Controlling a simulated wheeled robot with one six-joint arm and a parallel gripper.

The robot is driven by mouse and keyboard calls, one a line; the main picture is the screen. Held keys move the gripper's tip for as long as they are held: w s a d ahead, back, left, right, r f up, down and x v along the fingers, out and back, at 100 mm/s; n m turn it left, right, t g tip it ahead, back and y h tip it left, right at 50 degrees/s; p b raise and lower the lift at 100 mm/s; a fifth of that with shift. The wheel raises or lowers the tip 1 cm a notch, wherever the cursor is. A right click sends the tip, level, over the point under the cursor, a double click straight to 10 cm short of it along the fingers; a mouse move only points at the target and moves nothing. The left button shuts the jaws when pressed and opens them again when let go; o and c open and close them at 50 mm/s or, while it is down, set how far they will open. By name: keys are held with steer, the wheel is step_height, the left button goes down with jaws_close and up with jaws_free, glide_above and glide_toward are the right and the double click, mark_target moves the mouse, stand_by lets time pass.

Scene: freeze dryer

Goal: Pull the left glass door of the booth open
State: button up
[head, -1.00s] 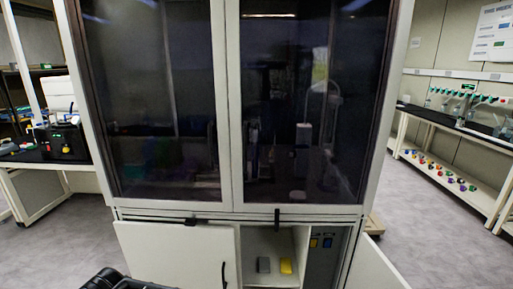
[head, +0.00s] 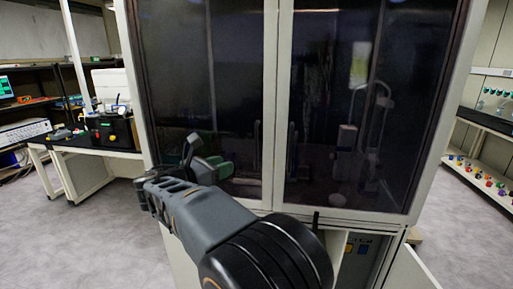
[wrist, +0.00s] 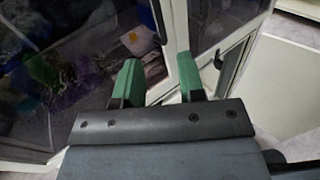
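The booth has two dark glass doors in pale frames, and both look shut in the head view. The left glass door (head: 235,70) has a dark upright handle (head: 257,145) near its inner edge. My gripper (head: 202,157) is in front of the lower part of this door, left of the handle. In the wrist view my gripper (wrist: 159,80) has its two green fingers spread, with nothing between them. A dark handle (wrist: 158,20) shows beyond the fingers, apart from them. My arm hides the door's lower edge in the head view.
The right glass door (head: 350,60) stands beside it with its own handle. Below, an open cabinet door (head: 415,270) sticks out at the right. A bench with equipment (head: 110,130) stands at the left. Grey floor (head: 90,230) is clear at the left.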

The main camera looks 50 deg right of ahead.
steer(key=r+p, duration=0.1)
steer(key=p, duration=0.1)
glide_above(256, 165)
steer(key=a, duration=0.1)
steer(key=shift+w+d+h, duration=0.2)
steer(key=shift+d+h, duration=0.1)
steer(key=shift+d, duration=0.5)
jaws_close()
